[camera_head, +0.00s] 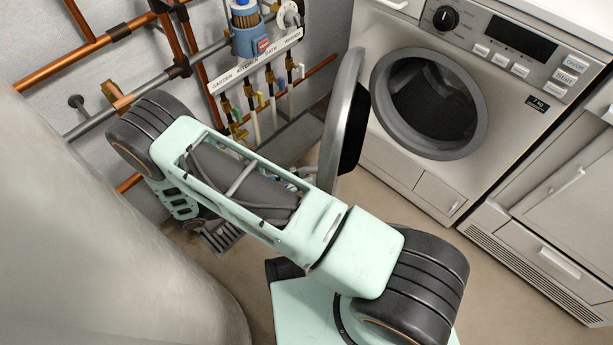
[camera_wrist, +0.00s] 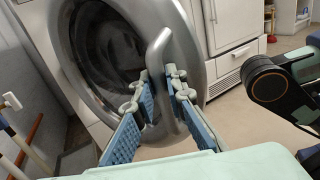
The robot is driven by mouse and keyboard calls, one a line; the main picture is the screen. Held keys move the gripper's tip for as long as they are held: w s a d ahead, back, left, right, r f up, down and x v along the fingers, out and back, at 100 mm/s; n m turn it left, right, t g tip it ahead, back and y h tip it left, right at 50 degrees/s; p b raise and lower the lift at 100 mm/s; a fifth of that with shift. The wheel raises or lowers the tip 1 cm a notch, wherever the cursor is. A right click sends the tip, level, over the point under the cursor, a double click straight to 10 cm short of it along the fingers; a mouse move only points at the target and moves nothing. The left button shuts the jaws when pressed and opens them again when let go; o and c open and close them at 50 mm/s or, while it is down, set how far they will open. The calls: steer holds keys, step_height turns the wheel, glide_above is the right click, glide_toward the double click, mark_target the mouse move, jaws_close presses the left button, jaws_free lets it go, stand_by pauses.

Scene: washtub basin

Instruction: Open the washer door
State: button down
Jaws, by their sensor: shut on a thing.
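The front-loading washer (camera_head: 480,75) stands at the upper right of the head view, with its round drum opening (camera_head: 430,105) uncovered. The washer door (camera_head: 343,120) is swung out wide to the left and shows nearly edge-on. In the wrist view the door shows as a broad grey ring (camera_wrist: 186,38) around dark glass, with a curved grey handle (camera_wrist: 158,45). My gripper (camera_wrist: 160,82) has its two blue-padded fingers on either side of the handle, shut on it.
Copper and grey pipes with valves (camera_head: 250,100) run along the wall left of the door. A white appliance or cabinet (camera_head: 570,210) stands right of the washer. A large pale rounded surface fills the lower left. Bare floor (camera_head: 500,290) lies in front of the washer.

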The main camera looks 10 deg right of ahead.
steer(key=shift+w+d+r, duration=0.1)
steer(key=shift+w+d, duration=0.1)
steer(key=shift+w, duration=0.3)
steer(key=c, duration=1.9)
jaws_free()
steer(key=shift+c, duration=0.2)
steer(key=shift+s, duration=0.1)
glide_toward(321, 145)
steer(key=d, duration=0.1)
steer(key=w+d, duration=0.1)
steer(key=d, duration=0.1)
steer(key=d+f, duration=0.1)
steer(key=d, duration=0.1)
steer(key=shift+w+d, duration=0.1)
steer(key=shift+w, duration=0.3)
